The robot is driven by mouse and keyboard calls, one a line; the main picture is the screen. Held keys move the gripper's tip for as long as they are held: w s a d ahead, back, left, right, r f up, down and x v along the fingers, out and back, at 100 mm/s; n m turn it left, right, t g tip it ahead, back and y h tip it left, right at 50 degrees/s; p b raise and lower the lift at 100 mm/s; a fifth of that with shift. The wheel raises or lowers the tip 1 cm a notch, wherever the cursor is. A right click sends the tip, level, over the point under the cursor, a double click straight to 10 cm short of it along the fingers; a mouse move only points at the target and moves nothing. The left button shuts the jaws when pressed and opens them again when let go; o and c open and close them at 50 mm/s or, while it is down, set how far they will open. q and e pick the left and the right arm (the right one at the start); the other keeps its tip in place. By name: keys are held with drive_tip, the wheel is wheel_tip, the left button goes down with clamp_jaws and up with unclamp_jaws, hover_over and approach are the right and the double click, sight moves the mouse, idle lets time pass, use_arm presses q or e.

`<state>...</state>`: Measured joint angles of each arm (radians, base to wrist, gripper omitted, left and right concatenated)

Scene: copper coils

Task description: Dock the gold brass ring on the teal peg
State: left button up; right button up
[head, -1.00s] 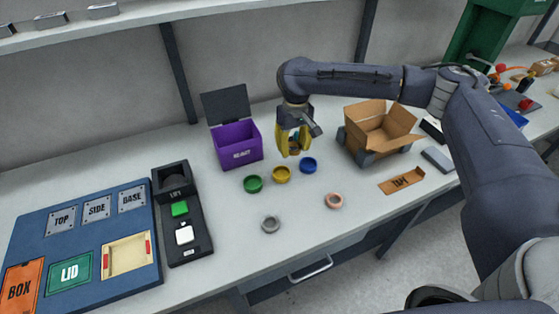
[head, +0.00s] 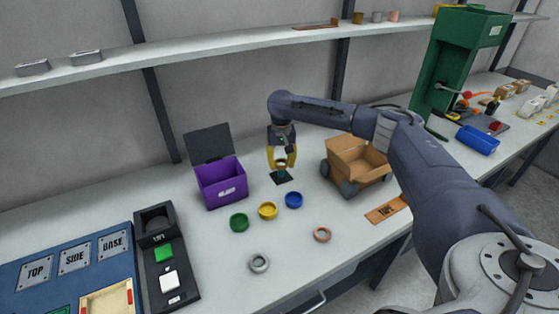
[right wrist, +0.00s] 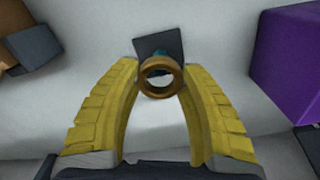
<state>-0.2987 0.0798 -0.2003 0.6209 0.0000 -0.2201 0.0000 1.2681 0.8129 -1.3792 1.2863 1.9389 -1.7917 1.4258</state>
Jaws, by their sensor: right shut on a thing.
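My right gripper (head: 281,162) has yellow fingers pointing down and is shut on the gold brass ring (head: 281,164). In the right wrist view the ring (right wrist: 160,78) sits between the two fingertips, with its hole facing the camera. The teal peg (head: 282,174) stands on a dark square base (head: 290,179), just below the ring in the head view. In the right wrist view the peg (right wrist: 161,52) shows partly past the ring's upper rim, and pale surface shows through the hole. The ring looks above the peg, not around it. My left gripper is not in view.
A purple open bin (head: 222,184) stands left of the peg and a cardboard box (head: 358,160) right of it. Green (head: 239,222), yellow (head: 268,211) and blue (head: 293,200) round dishes lie in front. A grey ring (head: 259,263) and copper ring (head: 322,234) lie nearer.

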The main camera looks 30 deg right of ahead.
sight(281, 172)
drive_tip(key=shift+f, duration=1.9)
drive_tip(key=shift+f, duration=0.65)
drive_tip(key=o, duration=1)
drive_tip(key=shift+r, duration=5.55)
